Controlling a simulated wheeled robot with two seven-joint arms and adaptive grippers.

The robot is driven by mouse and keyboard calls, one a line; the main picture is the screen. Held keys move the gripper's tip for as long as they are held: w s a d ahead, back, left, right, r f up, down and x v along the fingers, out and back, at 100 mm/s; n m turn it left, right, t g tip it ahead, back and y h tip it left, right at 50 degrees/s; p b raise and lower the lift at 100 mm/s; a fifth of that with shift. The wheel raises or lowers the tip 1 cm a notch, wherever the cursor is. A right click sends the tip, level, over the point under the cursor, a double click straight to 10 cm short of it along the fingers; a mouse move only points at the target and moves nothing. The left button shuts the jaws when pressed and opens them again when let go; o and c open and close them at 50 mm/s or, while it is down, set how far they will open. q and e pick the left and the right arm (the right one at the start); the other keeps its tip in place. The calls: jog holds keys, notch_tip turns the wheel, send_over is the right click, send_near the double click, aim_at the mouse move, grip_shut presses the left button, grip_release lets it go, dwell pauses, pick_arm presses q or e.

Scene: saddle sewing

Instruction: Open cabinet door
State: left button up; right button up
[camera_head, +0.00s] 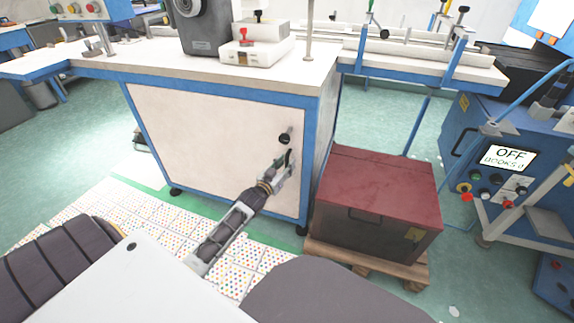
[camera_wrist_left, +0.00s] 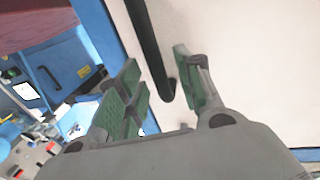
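The cabinet door (camera_head: 215,140) is a cream panel in a blue frame under the worktable, and it looks closed. My left gripper (camera_head: 285,165) is at the handle. In the left wrist view the black handle bar (camera_wrist_left: 150,45) runs down between the green finger pads of my left gripper (camera_wrist_left: 160,90). The pads stand apart, with gaps beside the bar, so the gripper is open around it. The pale door panel (camera_wrist_left: 240,50) fills the right side there. My right gripper is not in view.
A dark red-topped box (camera_head: 378,185) stands on a wooden pallet (camera_head: 365,263) right of the cabinet. A blue machine with an OFF display (camera_head: 510,155) is further right.

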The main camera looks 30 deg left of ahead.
pick_arm(q)
jog(key=shift+w, duration=0.7)
grip_shut()
